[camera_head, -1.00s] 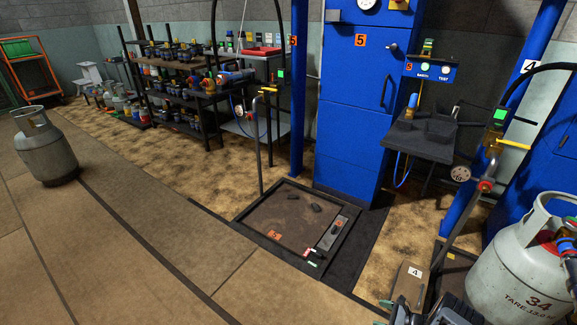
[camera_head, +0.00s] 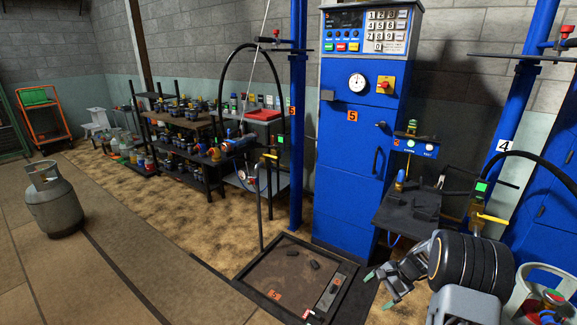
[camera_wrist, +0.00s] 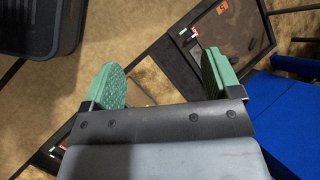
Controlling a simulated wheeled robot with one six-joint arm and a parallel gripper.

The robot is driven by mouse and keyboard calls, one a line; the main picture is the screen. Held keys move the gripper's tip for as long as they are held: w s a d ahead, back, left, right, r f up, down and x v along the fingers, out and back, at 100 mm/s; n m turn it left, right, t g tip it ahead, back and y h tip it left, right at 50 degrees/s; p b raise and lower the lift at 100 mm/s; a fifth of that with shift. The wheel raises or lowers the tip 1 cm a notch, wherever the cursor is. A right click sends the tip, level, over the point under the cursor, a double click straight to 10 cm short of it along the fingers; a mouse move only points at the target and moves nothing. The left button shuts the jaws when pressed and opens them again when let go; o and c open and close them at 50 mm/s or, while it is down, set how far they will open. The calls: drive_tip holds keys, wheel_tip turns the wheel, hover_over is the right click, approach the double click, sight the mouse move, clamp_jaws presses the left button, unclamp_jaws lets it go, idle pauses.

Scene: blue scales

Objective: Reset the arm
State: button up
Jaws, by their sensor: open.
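My gripper (camera_head: 379,288) is at the lower right of the head view, in front of the blue cabinet marked 5 and over the floor right of the floor scale. In the wrist view my gripper (camera_wrist: 165,82) shows two green pads spread wide apart, with nothing between them but floor and the edge of a scale below. It is open and empty. My arm's dark ribbed wrist and grey links show beside it in the head view.
The blue cabinet (camera_head: 346,190) stands behind the floor scale (camera_head: 268,270). A grey cylinder (camera_head: 54,205) stands at left; another cylinder (camera_head: 529,283) is partly hidden at lower right. Black shelves (camera_head: 200,165) line the wall.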

drive_tip(key=s+a+r+n+h+p, duration=0.1)
drive_tip(key=s+a+r+n+p, duration=0.15)
drive_tip(key=r, duration=0.55)
drive_tip(key=s+a+r+n+h+p, duration=0.1)
drive_tip(key=s+a+r+h+p, duration=0.2)
drive_tip(key=r, duration=0.6)
drive_tip(key=s+a+r+n+p, duration=0.2)
drive_tip(key=r+p, duration=0.2)
drive_tip(key=r, duration=0.4)
drive_tip(key=s+a+r+n+t+h+p, duration=0.3)
drive_tip(key=s+r+n+p, duration=0.3)
drive_tip(key=s+r+p, duration=0.3)
drive_tip(key=shift+s+a+r, duration=0.5)
drive_tip(key=shift+s+r, duration=1.2)
drive_tip(key=shift+r, duration=1.25)
drive_tip(key=shift+c, duration=0.2)
